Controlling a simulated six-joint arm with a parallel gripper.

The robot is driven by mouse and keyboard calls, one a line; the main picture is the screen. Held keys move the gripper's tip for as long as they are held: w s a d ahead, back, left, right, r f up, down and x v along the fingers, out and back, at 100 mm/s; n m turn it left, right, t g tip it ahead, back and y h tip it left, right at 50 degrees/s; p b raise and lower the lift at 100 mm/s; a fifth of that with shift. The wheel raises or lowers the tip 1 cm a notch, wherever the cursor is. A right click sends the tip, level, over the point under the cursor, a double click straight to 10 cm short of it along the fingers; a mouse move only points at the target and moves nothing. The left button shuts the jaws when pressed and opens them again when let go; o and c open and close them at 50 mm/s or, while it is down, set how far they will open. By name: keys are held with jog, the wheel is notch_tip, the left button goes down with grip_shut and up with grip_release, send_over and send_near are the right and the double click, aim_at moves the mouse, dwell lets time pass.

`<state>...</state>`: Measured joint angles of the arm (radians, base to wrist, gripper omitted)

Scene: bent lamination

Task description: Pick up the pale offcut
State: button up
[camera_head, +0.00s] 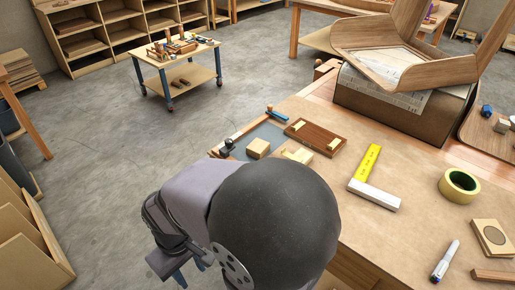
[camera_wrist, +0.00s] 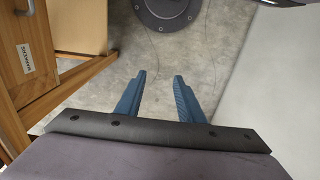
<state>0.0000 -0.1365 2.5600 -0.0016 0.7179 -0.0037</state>
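A small pale wood block (camera_head: 258,148) sits on the grey mat at the left corner of the workbench in the head view. Another pale piece (camera_head: 299,155) lies to its right, partly hidden behind my arm. Which of these is the offcut I cannot tell for sure. My gripper (camera_wrist: 160,76) shows in the wrist view with its two blue fingers apart and nothing between them. It is over the grey floor, off the bench's left side and away from both pale pieces. In the head view my arm hides much of it.
A brown wood board (camera_head: 316,137) with pale pads, a yellow-bladed square (camera_head: 367,175), a tape roll (camera_head: 459,185), a marker (camera_head: 446,260) and a curved wood form (camera_head: 408,65) are on the workbench (camera_head: 405,235). A wheeled cart (camera_head: 177,68) stands behind on the floor.

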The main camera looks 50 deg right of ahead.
jog(key=o, duration=0.8)
jog(key=m+h+p, duration=0.5)
jog(key=m+p, duration=0.6)
jog(key=m, duration=0.5)
send_near(258, 146)
jog(key=d+f, duration=0.1)
jog(key=shift+t, duration=0.3)
jog(key=shift+p+x, duration=1.8)
jog(key=shift+x, duration=1.95)
